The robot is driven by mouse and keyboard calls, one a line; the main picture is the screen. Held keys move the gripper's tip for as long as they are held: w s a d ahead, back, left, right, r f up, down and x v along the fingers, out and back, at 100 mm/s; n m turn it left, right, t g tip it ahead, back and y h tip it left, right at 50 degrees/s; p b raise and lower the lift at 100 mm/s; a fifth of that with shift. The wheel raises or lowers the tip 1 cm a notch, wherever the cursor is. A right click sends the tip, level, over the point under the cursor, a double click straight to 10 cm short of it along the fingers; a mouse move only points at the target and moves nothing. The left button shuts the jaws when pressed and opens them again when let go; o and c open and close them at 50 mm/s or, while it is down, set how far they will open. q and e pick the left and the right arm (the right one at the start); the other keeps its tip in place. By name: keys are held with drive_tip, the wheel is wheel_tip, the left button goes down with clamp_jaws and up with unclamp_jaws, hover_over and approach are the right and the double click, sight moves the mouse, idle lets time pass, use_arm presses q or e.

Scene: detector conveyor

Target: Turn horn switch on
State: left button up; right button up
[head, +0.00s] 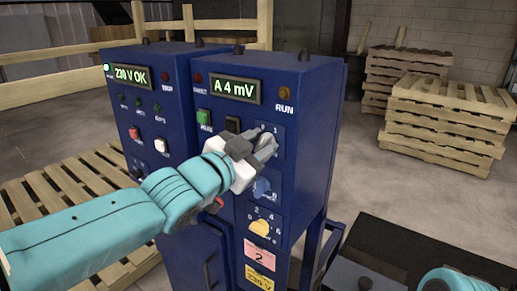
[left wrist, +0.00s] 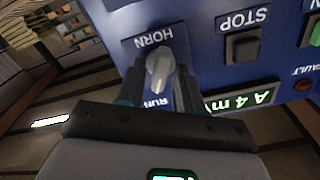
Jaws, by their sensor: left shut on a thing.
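The horn switch (left wrist: 158,72) is a light grey rotary knob on a blue plate marked HORN, upside down in the left wrist view. Its long handle runs nearly up and down in that view, tilted slightly. My left gripper (left wrist: 160,88) is shut on the knob, with one dark finger on each side. In the head view my left gripper (head: 257,146) reaches the upper right of the right blue cabinet (head: 312,125) and mostly hides the knob. My right gripper is not in view.
Below the horn switch are a blue knob (head: 261,187) and a yellow knob (head: 260,228). A black STOP button (left wrist: 242,46) and an A 4 mV display (head: 235,90) are close by. Wooden pallets (head: 445,120) stand at the back right.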

use_arm(q)
drive_tip(key=shift+f+m, duration=0.1)
drive_tip(key=shift+m, duration=0.2)
idle(0.4)
drive_tip(key=o, duration=0.7)
drive_tip(key=shift+c, duration=0.2)
drive_tip(key=shift+s+a, duration=0.2)
drive_tip(key=shift+s, duration=0.1)
drive_tip(key=p+v, duration=0.1)
drive_tip(key=v, duration=1.4)
drive_tip(key=shift+s, duration=0.25)
drive_tip(key=shift+a, duration=0.15)
